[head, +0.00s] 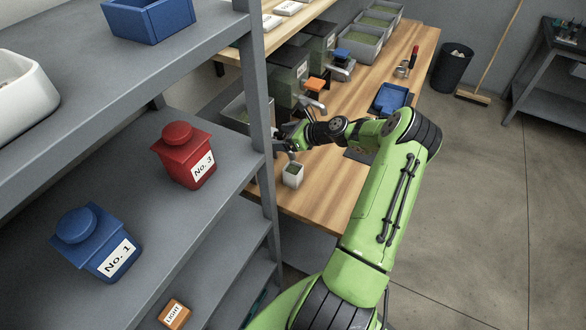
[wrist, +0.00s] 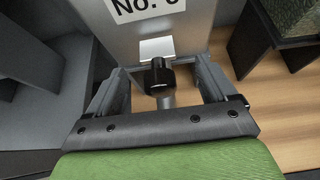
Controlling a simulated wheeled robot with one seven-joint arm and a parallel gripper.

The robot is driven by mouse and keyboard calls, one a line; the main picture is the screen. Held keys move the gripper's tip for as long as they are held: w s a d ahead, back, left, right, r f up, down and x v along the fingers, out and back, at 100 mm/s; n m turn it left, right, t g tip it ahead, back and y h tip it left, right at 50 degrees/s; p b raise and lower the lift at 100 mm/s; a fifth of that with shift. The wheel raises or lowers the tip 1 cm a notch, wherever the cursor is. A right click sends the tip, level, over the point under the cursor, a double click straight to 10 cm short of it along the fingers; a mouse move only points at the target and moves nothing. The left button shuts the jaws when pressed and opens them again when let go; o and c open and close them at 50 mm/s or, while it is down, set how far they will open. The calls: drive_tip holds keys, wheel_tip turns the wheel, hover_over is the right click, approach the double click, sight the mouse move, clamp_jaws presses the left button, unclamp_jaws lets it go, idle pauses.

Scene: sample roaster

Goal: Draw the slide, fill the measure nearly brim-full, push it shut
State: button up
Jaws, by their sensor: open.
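My gripper (head: 287,146) is at the near end of the wooden bench, in front of a grey hopper (head: 236,113) partly hidden by the shelf post. In the wrist view my gripper (wrist: 161,76) is open, with one finger on each side of a black slide knob (wrist: 158,73). The fingers stand apart from the knob. Above the knob is the grey hopper's front (wrist: 165,30) with a cut-off "No." label. How far the slide is drawn cannot be told. A small pale square measure (head: 292,176) stands on the bench below my gripper; its fill is unclear.
Dark hoppers with an orange part (head: 316,84) and a blue part (head: 342,54) stand farther along the bench (head: 325,190). A blue tray (head: 390,98) lies beyond my wrist. A grey shelf with red (head: 184,160) and blue (head: 95,243) canisters is at left.

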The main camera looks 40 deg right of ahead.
drive_tip(key=p+v, duration=0.4)
drive_tip(key=v, duration=0.4)
drive_tip(key=shift+p, duration=0.35)
